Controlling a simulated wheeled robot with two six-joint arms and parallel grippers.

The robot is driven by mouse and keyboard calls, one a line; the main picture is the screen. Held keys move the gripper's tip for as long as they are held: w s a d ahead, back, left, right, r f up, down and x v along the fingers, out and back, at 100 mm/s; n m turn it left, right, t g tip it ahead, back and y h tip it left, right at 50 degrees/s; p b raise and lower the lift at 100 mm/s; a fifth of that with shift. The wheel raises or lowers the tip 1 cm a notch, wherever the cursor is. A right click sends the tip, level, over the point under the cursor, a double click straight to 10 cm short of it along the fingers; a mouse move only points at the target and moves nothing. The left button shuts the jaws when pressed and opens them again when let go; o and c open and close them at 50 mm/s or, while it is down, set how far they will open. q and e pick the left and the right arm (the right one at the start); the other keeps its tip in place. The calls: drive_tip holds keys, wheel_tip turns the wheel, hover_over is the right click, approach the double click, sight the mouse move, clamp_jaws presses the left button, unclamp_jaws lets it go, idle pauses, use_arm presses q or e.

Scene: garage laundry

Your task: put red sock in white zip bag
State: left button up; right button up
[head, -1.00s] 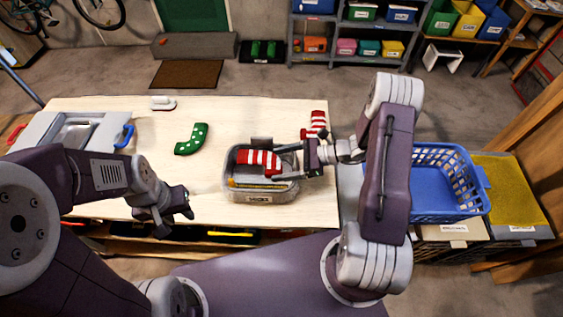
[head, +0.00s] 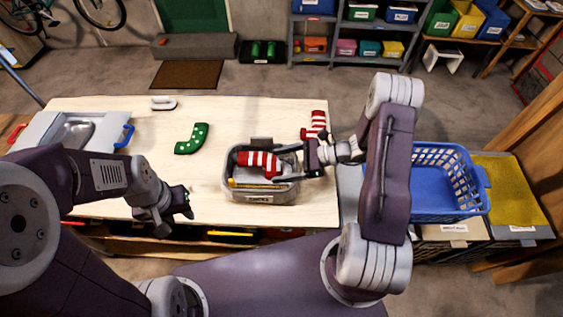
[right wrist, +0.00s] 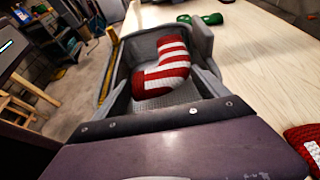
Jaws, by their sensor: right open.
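The sock also shows in the right wrist view (right wrist: 164,69), between the jaw sides. My right gripper (head: 285,160) is open over the bin, close to the sock and not clamping it. A second red striped sock (head: 316,122) lies on the table behind the right arm; part of it shows in the right wrist view (right wrist: 308,150). My left gripper (head: 182,206) hangs by the table's front edge; its jaw state is unclear. I see no white zip bag.
A green dotted sock (head: 191,139) and a small white object (head: 163,103) lie on the wooden table (head: 210,112). A blue basket (head: 440,200) stands to the right. The table between them is mostly clear.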

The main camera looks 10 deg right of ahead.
drive_tip(key=shift+d+r+b, duration=0.2)
drive_tip(key=shift+d+b, duration=0.25)
drive_tip(key=shift+d, duration=0.35)
drive_tip(key=v, duration=1.1)
drive_tip(key=s+a+n+g+h, duration=0.1)
drive_tip(key=s+n+h, duration=0.4)
drive_tip(key=n, duration=0.5)
drive_tip(key=s+a+r+n+g+h, duration=0.1)
drive_tip(key=s+a+n+h, duration=0.3)
drive_tip(key=n+h, duration=0.3)
drive_tip(key=s+n, duration=0.1)
drive_tip(key=n, duration=0.3)
drive_tip(key=shift+h+b, duration=0.3)
drive_tip(key=shift+b, duration=0.05)
